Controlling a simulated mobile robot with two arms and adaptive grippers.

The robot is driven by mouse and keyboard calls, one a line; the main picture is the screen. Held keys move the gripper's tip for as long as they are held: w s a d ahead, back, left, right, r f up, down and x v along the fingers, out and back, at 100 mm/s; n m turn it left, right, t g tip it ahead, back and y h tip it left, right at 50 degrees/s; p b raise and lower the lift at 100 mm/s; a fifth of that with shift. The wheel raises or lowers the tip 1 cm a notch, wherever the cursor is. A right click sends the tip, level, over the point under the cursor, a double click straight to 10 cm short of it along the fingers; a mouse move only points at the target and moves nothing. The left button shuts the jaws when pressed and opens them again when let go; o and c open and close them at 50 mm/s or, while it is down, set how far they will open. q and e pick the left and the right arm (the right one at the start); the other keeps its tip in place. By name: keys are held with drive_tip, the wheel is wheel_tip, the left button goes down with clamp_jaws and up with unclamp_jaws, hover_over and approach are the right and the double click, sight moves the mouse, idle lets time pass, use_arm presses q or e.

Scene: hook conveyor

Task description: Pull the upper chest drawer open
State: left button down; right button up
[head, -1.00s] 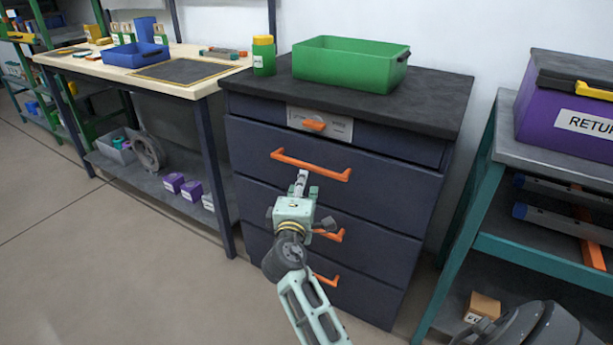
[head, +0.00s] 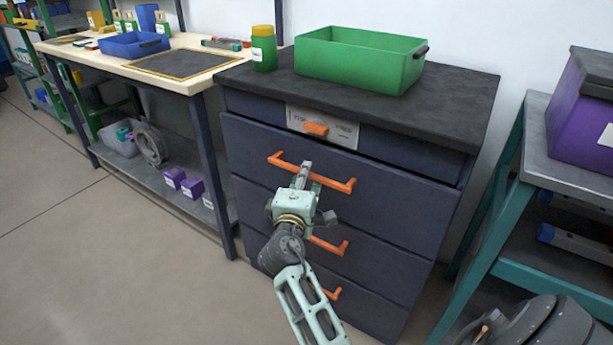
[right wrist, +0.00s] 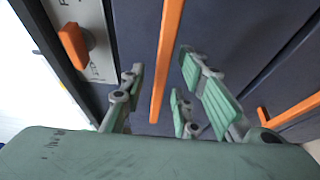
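The dark blue chest (head: 232,150) stands in the middle of the head view. My right gripper (head: 308,170) is at the middle of this handle. In the right wrist view, the orange handle (right wrist: 170,35) runs between the spread fingers of my right gripper (right wrist: 162,82), with gaps visible on both sides. The gripper is open around it. An orange knob (head: 316,128) sits on a pale labelled plate above the drawer. My left gripper is not in view.
A green bin (head: 345,65) and a yellow-lidded green jar (head: 263,50) stand on the chest top. A workbench (head: 200,85) is at the left, a teal-framed rack (head: 490,225) close at the right. Lower drawers have orange handles (head: 328,246). Floor is clear at front left.

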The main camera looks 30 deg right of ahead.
clamp_jaws()
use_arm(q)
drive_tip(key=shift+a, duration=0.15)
use_arm(e)
drive_tip(key=shift+f, duration=0.1)
